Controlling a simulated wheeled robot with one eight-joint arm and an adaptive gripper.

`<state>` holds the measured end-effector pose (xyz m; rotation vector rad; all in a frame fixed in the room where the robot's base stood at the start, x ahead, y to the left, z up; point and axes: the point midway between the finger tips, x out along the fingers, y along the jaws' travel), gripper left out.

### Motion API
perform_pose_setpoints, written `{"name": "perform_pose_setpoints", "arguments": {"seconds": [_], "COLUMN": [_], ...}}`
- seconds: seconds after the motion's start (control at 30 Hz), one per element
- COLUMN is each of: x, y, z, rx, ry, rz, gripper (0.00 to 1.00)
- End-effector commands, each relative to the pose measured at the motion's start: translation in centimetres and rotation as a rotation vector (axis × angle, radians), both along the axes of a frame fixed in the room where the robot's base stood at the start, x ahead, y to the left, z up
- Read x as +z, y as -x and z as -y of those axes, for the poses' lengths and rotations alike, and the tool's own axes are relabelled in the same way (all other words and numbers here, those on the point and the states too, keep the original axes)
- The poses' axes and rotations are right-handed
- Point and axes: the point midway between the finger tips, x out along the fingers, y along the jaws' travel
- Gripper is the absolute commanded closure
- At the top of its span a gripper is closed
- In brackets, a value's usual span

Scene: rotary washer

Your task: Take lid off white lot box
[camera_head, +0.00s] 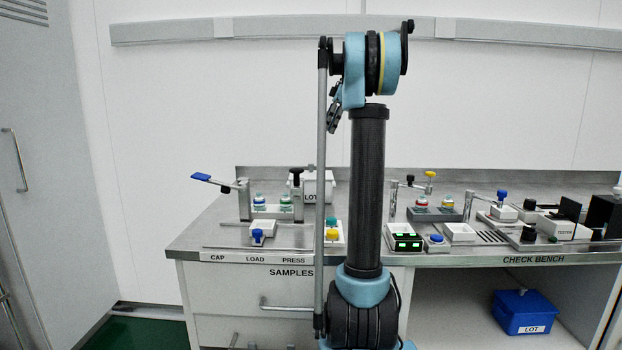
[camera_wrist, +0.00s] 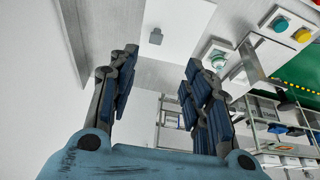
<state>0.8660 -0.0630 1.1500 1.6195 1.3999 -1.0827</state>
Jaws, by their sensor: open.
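The white lot box (camera_head: 311,189) stands at the back of the left counter in the head view, its LOT label facing front. My arm rod covers part of it. In the wrist view a white flat top with a small grey knob (camera_wrist: 155,37), which looks like its lid, lies beyond the fingers. My gripper (camera_wrist: 160,64) is open, with nothing between its fingers. The knob shows a little above the gap between the fingertips, apart from them. In the head view the gripper is small and dark, and its fingers are hard to make out.
Left of the box is a press fixture with a blue-handled lever (camera_head: 201,177) and capped vials. The check bench (camera_head: 535,259) at right is crowded. A blue LOT box (camera_head: 528,311) sits below it.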

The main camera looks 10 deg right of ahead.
Motion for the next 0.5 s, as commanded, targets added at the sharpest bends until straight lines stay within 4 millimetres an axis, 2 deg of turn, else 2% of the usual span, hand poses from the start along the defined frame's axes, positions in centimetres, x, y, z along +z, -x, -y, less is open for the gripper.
{"name": "perform_pose_setpoints", "arguments": {"seconds": [0.5], "x": [-8.2], "y": [-0.4], "z": [-2.4], "rx": [-0.013], "ry": [0.000], "rz": [-0.001], "gripper": [0.55]}}
